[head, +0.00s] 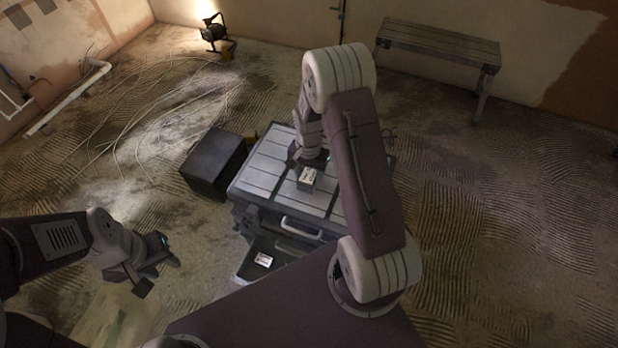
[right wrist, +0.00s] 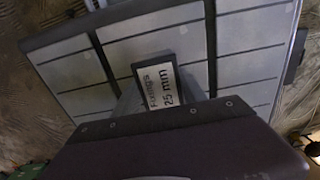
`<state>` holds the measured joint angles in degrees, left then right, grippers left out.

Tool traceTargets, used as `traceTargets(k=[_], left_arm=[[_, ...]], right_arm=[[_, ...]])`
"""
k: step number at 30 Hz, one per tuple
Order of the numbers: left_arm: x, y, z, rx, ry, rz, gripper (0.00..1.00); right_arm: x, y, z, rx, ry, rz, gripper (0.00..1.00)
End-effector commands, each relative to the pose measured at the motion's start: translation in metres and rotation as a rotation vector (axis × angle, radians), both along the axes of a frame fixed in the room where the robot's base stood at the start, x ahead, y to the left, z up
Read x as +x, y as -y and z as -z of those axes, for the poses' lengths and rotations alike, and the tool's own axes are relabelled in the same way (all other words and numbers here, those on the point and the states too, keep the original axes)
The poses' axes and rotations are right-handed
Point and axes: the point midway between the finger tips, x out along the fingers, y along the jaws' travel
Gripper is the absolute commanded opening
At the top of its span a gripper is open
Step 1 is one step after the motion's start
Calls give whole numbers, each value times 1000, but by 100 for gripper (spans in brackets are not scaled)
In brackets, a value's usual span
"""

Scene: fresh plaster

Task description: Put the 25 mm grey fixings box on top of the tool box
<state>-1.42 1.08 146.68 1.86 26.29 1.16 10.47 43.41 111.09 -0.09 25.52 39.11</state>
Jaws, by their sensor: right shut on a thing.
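The grey 25 mm fixings box (head: 308,178) has a white label, which reads "Fixings 25 mm" in the right wrist view (right wrist: 160,84). My right gripper (head: 307,164) is shut on it, over the middle of the tool box's panelled grey top (head: 262,172). The top also shows in the right wrist view (right wrist: 75,72). I cannot tell whether the box touches the top or hangs just above it. My left gripper (head: 157,274) is open and empty, left of the tool box and away from it.
An open drawer (head: 246,268) at the tool box's front holds another labelled box (head: 264,260). A dark box (head: 214,162) stands left of the tool box. A bench (head: 440,42), a work lamp (head: 214,32) and loose cables lie further back. The floor at right is clear.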

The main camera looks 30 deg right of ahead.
Motion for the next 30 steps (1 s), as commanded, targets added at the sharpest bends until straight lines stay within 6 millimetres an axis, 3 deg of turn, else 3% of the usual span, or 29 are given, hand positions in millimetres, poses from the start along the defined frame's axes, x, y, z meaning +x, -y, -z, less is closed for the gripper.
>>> traceTargets(k=[3, 14, 15, 17, 26, 30], left_arm=[[0, 0, 2, 0, 0, 0, 36], [0, 0, 4, 0, 0, 0, 36], [0, 0, 4, 0, 0, 0, 36], [0, 0, 3, 0, 0, 0, 36], [0, 0, 2, 0, 0, 0, 36], [0, 0, -2, 0, 0, 0, 36]], right_arm=[[0, 0, 14, -1, 1, 0, 0], [1, 1, 18, 0, 3, 0, 0], [1, 1, 17, 0, 3, 0, 57], [0, 1, 17, 0, 3, 0, 71], [0, 1, 15, 0, 3, 0, 71], [2, 1, -4, -1, 6, 0, 71]])
